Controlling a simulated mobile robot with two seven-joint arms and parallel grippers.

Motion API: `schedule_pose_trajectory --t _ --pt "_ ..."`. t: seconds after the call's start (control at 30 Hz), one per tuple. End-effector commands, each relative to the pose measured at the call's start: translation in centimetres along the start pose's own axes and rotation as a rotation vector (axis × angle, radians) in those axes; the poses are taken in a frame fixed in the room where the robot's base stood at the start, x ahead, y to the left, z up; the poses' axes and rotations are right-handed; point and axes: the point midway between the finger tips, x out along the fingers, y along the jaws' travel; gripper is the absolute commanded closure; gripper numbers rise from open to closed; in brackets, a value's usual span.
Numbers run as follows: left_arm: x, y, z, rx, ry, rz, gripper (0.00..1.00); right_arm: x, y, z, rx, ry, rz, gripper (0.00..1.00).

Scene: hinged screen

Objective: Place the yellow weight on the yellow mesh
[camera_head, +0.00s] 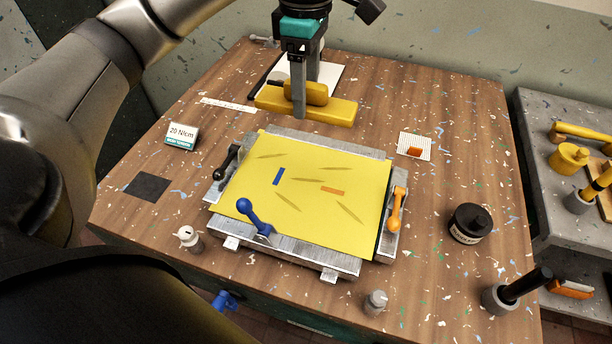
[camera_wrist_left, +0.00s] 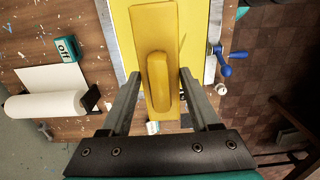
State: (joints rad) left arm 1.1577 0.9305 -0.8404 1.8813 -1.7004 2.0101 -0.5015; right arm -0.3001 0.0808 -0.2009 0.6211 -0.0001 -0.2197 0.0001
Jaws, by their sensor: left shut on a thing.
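The yellow weight (camera_head: 341,112) is a long flat block with a raised grip bar on top. It is at the back of the table, behind the screen frame. My left gripper (camera_head: 304,108) is shut on it from above. In the left wrist view the weight (camera_wrist_left: 152,22) lies between the fingers (camera_wrist_left: 158,88) and overlaps the mesh in the picture. I cannot tell how high it is above the table. The yellow mesh (camera_head: 300,218) is a flat sheet in a silver frame at the table's middle, with blue and orange strips and dark slits on it. My right gripper is not in view.
A blue lever (camera_head: 252,216), an orange lever (camera_head: 396,210) and a black lever (camera_head: 228,163) stand at the frame's edges. A sign block (camera_head: 182,135), a black jar (camera_head: 469,223) and a dark-handled tool (camera_head: 515,292) stand around it. A grey side shelf (camera_head: 545,205) is at right.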

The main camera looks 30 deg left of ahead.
Motion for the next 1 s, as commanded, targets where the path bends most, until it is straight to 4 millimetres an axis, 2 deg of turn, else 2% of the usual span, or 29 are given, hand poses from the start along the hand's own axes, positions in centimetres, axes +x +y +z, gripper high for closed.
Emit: schedule_pose_trajectory --t 0.27,0.6,1.0 --pt "5.6 -0.2 0.1 0.001 -0.001 -0.007 1.0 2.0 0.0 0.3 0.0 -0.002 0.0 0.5" --pt "13.3 -0.2 0.0 0.002 0.001 -0.005 1.0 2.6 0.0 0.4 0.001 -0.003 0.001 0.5" --pt "16.9 -0.1 0.0 0.003 0.001 -0.004 1.0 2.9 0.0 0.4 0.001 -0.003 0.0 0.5"
